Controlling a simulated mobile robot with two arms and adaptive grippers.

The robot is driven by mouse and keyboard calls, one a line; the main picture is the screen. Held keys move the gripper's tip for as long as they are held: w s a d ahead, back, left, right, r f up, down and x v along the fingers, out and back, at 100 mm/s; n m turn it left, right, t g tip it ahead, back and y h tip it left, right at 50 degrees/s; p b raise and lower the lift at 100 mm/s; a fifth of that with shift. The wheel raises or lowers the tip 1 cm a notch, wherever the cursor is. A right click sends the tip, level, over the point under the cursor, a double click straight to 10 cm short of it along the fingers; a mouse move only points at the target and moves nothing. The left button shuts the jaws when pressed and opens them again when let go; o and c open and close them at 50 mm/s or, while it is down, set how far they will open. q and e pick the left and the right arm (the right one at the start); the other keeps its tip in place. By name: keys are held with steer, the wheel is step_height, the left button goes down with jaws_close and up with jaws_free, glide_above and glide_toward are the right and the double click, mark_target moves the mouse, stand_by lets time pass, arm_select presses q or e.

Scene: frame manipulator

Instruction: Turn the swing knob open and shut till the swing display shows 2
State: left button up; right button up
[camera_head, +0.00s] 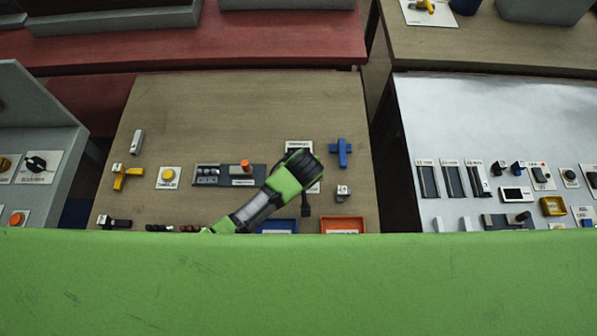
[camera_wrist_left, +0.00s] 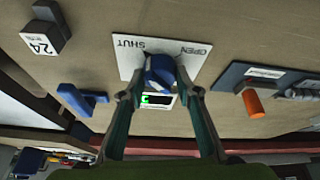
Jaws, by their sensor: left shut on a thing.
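The swing knob (camera_wrist_left: 160,71) is a blue knob on a white plate (camera_wrist_left: 128,58) lettered SHUT and OPEN, which appears upside down in the left wrist view. My left gripper (camera_wrist_left: 161,88) is shut on the knob, one finger on each side. Which label the knob points to I cannot tell. A small dark display (camera_wrist_left: 157,101) with a green mark shows between the fingers, partly covered; its number is not readable. In the head view my left gripper (camera_head: 300,165) covers most of the plate and hides the knob. My right gripper is not in view.
The table's far part is clear.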

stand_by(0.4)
arm_select(q)
steer(key=o, duration=1.1)
steer(key=v, duration=1.2)
steer(key=shift+d, duration=0.1)
